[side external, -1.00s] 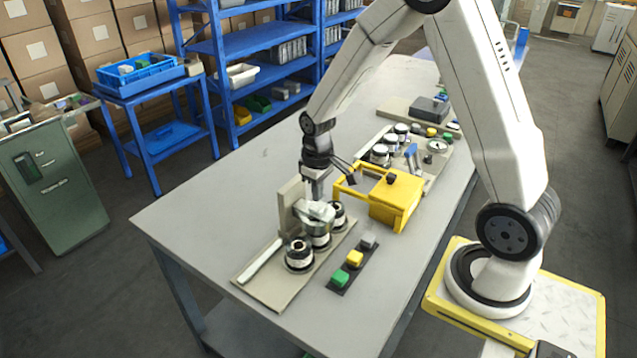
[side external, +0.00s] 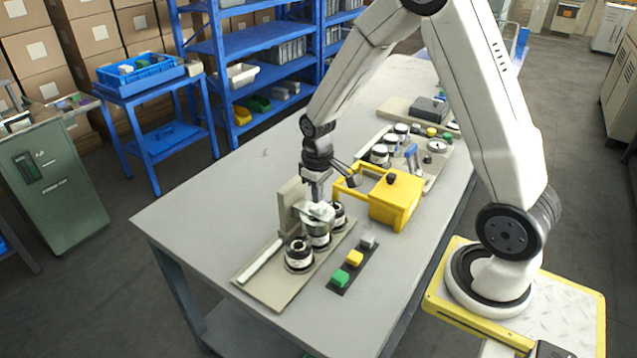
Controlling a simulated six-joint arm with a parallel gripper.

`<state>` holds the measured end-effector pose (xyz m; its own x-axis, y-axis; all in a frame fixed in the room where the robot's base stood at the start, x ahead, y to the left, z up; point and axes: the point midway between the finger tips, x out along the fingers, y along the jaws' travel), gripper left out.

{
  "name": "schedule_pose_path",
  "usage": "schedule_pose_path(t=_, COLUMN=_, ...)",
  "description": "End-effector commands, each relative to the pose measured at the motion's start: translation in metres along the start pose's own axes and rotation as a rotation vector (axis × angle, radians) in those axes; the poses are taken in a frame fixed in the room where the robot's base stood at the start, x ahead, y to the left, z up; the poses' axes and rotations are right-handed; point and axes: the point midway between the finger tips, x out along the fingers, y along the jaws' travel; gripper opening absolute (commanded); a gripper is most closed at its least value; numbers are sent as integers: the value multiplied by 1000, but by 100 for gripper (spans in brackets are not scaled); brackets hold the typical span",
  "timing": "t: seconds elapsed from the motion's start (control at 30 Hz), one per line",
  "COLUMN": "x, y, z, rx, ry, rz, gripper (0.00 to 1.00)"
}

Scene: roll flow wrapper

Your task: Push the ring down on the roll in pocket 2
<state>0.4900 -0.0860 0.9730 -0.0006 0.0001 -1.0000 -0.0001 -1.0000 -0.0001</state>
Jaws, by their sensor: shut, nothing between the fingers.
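My gripper (side external: 318,204) is shut with nothing between its fingers. It points down onto the top of the middle roll (side external: 317,236), touching or just above it. A pale, shiny piece covers the top of that roll, and I cannot make out the ring apart from the fingers. The front roll (side external: 299,255) stands upright with a dark-centred top. The rear roll (side external: 338,214) is partly hidden behind the gripper and the middle roll. The rolls stand in a row on a beige base plate (side external: 272,290). Pocket numbers cannot be read.
An upright beige block (side external: 290,194) stands close left of my gripper. A yellow frame (side external: 396,198) stands close on the right. A strip with green, yellow and grey buttons (side external: 354,259) lies right of the rolls. Gauges (side external: 380,154) stand behind. The table's left part is clear.

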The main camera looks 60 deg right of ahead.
Motion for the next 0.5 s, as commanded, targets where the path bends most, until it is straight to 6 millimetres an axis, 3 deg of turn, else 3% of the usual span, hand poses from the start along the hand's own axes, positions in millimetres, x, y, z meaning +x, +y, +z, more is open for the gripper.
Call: schedule_pose_path(t=0.5, x=13, y=0, z=0, rx=0, ry=0, rz=0, gripper=0)
